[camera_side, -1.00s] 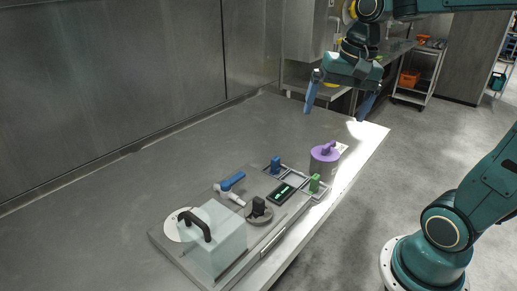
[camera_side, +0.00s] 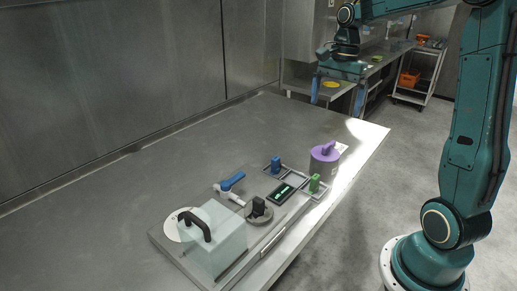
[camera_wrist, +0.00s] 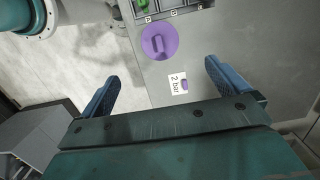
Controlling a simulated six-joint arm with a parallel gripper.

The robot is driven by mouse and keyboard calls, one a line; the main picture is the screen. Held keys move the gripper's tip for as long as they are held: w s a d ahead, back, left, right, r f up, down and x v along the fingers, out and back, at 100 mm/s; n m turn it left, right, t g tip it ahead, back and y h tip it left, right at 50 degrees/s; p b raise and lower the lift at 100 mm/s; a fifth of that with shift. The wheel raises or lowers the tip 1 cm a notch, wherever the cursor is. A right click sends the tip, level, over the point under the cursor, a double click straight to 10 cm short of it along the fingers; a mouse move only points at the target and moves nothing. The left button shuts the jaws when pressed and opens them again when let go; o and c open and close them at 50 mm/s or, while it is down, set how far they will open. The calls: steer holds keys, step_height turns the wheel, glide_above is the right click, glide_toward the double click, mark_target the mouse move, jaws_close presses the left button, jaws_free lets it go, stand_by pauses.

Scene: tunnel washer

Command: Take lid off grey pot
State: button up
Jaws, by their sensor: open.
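The grey pot (camera_side: 320,169) stands near the right edge of the table, behind the panel. Its purple lid (camera_side: 325,154), with a raised purple grip, is on top. In the wrist view the round lid (camera_wrist: 158,42) hides the pot below it. My gripper (camera_side: 338,98) is open and empty, in the air above and beyond the pot in the side view. Its two blue fingers are wide apart. In the wrist view the lid lies a little past my fingertips (camera_wrist: 162,72), towards the top, apart from them.
A "2 bar" label (camera_wrist: 178,83) lies beside the pot. The table's left side is clear.

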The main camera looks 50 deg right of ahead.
glide_above(327, 145)
steer(key=shift+d+f, duration=0.2)
steer(key=shift+f, duration=3.95)
steer(key=shift+f, duration=0.1)
steer(key=shift+a+f, duration=0.15)
steer(key=shift+f, duration=1.1)
steer(key=shift+a+f, duration=0.15)
steer(key=shift+f, duration=1.1)
steer(key=shift+c, duration=0.2)
steer(key=c, duration=1)
